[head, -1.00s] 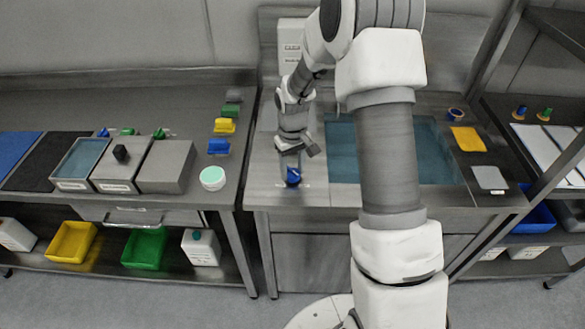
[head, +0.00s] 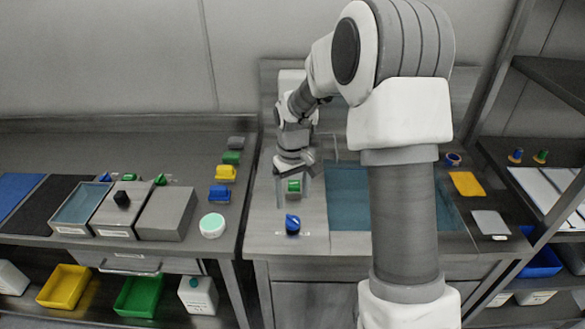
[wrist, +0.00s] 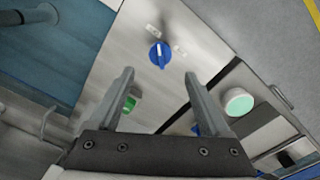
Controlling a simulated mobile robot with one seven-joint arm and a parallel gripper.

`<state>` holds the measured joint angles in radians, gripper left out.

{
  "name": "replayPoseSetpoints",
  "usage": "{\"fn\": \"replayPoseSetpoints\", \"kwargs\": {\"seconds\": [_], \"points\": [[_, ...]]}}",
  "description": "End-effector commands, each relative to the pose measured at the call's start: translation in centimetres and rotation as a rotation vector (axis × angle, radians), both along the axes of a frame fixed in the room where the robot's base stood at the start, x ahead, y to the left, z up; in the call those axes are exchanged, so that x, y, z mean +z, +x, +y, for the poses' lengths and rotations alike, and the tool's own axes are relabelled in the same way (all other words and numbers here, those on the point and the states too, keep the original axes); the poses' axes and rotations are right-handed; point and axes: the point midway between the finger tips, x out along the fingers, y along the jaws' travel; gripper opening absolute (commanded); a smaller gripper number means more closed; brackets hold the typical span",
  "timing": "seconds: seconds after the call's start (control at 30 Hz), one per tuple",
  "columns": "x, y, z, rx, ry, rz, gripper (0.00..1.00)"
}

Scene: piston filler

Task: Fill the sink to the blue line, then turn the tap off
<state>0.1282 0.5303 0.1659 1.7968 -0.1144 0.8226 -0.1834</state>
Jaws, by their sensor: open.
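The blue knob (head: 292,224) sits on the counter left of the sink, with small white labels beside it. In the wrist view the knob (wrist: 160,54) lies beyond my fingertips, its narrow grip pointing roughly toward my gripper. My gripper (head: 293,203) is open and empty, apart from the knob and behind it. The sink (head: 348,200) has a blue-teal interior and is partly hidden by my arm; it also shows in the wrist view (wrist: 75,45). I cannot make out the blue line, the water level or running water. I cannot tell which knob setting is on or off.
A small green piece (head: 293,187) stands on the counter behind the blue knob, visible between my fingers. A round teal-topped tub (head: 212,226) and colored blocks stand on the left bench. A yellow cloth (head: 467,184) and grey pad (head: 490,223) lie right of the sink.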

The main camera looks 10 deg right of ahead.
Motion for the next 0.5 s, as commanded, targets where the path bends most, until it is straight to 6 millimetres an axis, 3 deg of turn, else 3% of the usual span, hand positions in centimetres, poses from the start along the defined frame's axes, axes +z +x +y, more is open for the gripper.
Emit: {"fn": "replayPoseSetpoints", "kwargs": {"seconds": [0.03, 0.2, 0.5], "points": [[1.6, 0.1, 0.0, 0.000, 0.000, -0.006, 0.81], [5.3, 0.1, 0.0, 0.002, -0.001, -0.004, 0.81], [8.7, 0.0, 0.1, 0.001, 0.001, 0.000, 0.81]]}}
